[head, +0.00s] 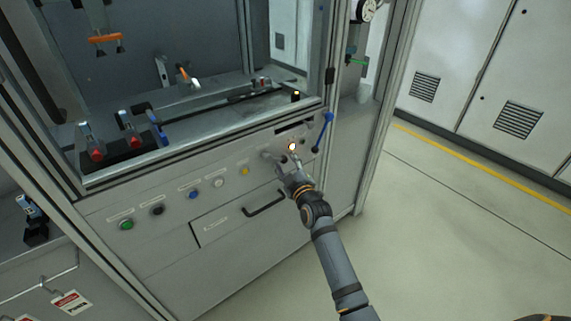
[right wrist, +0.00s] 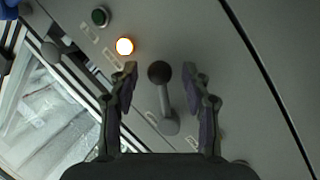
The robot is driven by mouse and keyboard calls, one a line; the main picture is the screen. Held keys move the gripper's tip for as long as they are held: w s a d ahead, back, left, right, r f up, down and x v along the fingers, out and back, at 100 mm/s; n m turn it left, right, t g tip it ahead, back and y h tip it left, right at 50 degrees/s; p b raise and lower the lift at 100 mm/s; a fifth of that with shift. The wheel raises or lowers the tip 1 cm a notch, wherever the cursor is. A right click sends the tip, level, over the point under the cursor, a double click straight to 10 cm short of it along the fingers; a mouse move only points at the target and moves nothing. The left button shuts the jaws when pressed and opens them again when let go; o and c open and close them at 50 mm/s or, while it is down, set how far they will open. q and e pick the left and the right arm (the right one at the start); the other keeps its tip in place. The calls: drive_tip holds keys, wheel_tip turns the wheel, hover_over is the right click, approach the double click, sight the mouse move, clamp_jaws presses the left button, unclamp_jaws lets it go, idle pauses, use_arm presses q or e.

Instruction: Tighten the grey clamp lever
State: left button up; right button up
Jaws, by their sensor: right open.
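The grey clamp lever (right wrist: 164,98) shows in the right wrist view, with a dark ball knob at its upper end and a round grey base on the panel. My right gripper (right wrist: 159,74) is open, with one finger on each side of the lever and a gap visible on both sides of the knob. In the head view my right gripper (head: 282,162) is at the right part of the machine's front panel and hides most of what lies behind it, so I cannot make out the lever there. My left gripper is not in view.
A lit lamp (head: 292,147) is close beside the right gripper. A blue-handled lever (head: 322,131) stands to its right. A black drawer handle (head: 264,204) sits below. The floor at right is clear.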

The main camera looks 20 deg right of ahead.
sight(265, 172)
clamp_jaws()
idle(0.3)
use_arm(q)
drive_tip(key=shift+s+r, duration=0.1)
use_arm(e)
drive_tip(key=shift+a+p, duration=0.1)
drive_tip(key=shift+p, duration=0.2)
drive_tip(key=a+m+p, duration=0.1)
drive_tip(key=m+p, duration=0.1)
drive_tip(key=a+f+m+g+p, duration=0.1)
drive_tip(key=m+p, duration=0.1)
drive_tip(key=s+a+f+m+g+y+p, duration=0.1)
drive_tip(key=m+p, duration=0.1)
drive_tip(key=shift+f+m, duration=0.15)
drive_tip(key=shift+m, duration=0.15)
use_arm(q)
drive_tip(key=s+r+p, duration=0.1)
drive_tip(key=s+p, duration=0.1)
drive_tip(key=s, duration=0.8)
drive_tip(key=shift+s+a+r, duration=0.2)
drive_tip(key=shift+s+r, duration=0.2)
use_arm(e)
drive_tip(key=shift+s+a+f+m+g+y, duration=0.15)
drive_tip(key=shift+s+a+m+g+y, duration=0.15)
drive_tip(key=shift+a+m, duration=0.45)
drive_tip(key=shift+s+a+f+m+g+y, duration=0.15)
drive_tip(key=shift+a+m+g+y, duration=0.2)
drive_tip(key=shift+m, duration=0.7)
